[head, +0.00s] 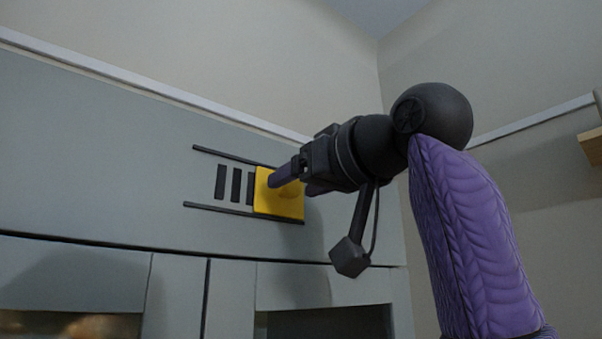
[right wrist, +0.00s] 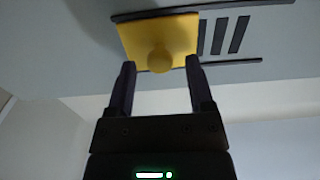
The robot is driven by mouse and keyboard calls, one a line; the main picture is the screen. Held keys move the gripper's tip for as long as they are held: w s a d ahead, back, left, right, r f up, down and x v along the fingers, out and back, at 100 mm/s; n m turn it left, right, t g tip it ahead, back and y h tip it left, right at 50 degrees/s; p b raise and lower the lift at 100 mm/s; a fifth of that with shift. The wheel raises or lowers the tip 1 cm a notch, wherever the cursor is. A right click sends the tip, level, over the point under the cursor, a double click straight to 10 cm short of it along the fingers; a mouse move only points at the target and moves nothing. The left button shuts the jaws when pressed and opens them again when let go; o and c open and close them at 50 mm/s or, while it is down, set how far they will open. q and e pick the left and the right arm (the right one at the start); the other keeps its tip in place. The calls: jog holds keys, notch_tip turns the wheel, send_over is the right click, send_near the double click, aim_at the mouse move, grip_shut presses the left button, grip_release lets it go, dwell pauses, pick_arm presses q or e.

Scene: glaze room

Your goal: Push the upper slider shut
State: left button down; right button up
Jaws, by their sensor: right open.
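The upper slider is a yellow plate (head: 262,207) between two dark rails on the grey panel. It sits at the right end of the rails in the head view, with dark slots (head: 236,185) uncovered to its left. In the right wrist view the yellow plate (right wrist: 133,40) has a round yellow knob (right wrist: 160,60). My right gripper (head: 285,178) is at the plate in the head view. In the right wrist view the right gripper (right wrist: 160,68) is open, its fingertips on either side of the knob; I cannot tell whether they touch it. My left gripper is not in view.
The rails (head: 240,210) run along the grey panel (head: 100,150). Below are dark recessed openings (head: 330,322) in the panel. A wooden shelf end (head: 592,148) shows at the far right. The panel left of the slots is clear.

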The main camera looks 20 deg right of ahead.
jog(key=shift+w, duration=0.1)
jog(key=c, duration=0.3)
grip_shut()
dwell(0.9)
